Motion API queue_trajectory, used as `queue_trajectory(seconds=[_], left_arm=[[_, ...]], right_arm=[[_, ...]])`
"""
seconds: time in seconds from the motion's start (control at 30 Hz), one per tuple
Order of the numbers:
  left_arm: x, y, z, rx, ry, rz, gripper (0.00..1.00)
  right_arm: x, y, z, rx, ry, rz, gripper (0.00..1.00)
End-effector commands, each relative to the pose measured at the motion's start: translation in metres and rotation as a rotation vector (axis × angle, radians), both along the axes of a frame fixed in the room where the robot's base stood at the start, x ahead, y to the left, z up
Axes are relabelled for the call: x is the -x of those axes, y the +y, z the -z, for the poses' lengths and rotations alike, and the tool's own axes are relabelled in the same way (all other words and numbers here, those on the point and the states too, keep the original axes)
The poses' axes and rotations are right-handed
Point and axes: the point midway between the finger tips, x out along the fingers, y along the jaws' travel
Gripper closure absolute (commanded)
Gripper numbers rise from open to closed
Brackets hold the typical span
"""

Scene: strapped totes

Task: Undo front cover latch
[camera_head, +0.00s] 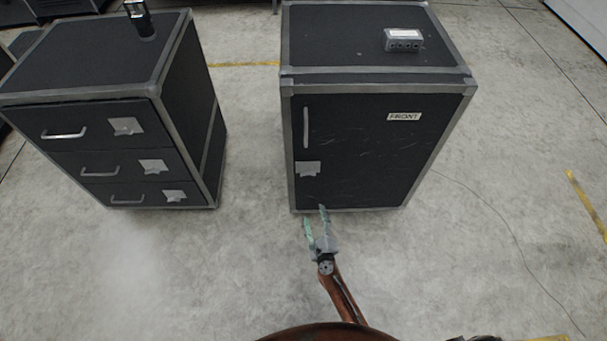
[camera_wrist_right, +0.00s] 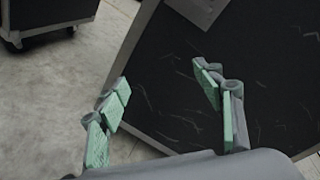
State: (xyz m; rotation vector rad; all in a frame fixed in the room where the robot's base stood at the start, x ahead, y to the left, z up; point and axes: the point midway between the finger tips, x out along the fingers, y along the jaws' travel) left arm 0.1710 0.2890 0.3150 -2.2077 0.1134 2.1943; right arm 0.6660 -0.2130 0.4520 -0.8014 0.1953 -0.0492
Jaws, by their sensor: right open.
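The black case with grey metal edges (camera_head: 375,160) stands upright, its front door marked with a white FRONT label (camera_head: 404,116). A vertical bar handle (camera_head: 305,127) is at the door's upper left. Below it a grey square latch-like plate (camera_head: 307,168) sits at the left edge; a grey plate also shows at the top of the right wrist view (camera_wrist_right: 202,8). My right gripper (camera_head: 315,216) is open and empty, low near the door's bottom left, below the plate. Its green-padded fingers (camera_wrist_right: 162,82) are spread in the right wrist view. My left gripper is out of view.
A black drawer cabinet (camera_head: 155,83) with several handles and grey plates stands to the left, a dark cylindrical device (camera_head: 140,20) on top. A small grey box (camera_head: 403,40) sits on the case. A thin cable (camera_head: 500,225) lies right. The front floor is clear.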

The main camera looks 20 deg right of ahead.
Motion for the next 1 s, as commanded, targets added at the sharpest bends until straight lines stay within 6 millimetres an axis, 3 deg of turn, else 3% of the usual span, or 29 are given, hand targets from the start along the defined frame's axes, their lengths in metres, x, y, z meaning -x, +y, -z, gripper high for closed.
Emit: queue_trajectory(seconds=[0.03,0.13,0.33,0.47,0.77,1.0], left_arm=[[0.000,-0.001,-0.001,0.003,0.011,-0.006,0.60],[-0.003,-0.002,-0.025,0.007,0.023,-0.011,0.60],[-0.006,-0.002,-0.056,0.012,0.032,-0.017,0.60],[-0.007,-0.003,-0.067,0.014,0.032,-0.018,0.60],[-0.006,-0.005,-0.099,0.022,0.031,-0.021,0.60],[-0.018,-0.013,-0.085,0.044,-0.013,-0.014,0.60]], right_arm=[[-0.019,0.001,-0.006,-0.152,-0.063,0.057,0.39],[-0.046,0.001,-0.042,-0.420,-0.174,0.142,0.39],[-0.069,0.001,-0.082,-0.725,-0.289,0.210,0.39],[-0.079,-0.001,-0.090,-0.772,-0.308,0.217,0.39],[-0.123,-0.013,-0.090,-0.769,-0.307,0.214,0.39],[-0.144,-0.020,-0.090,-0.769,-0.306,0.216,0.39]])
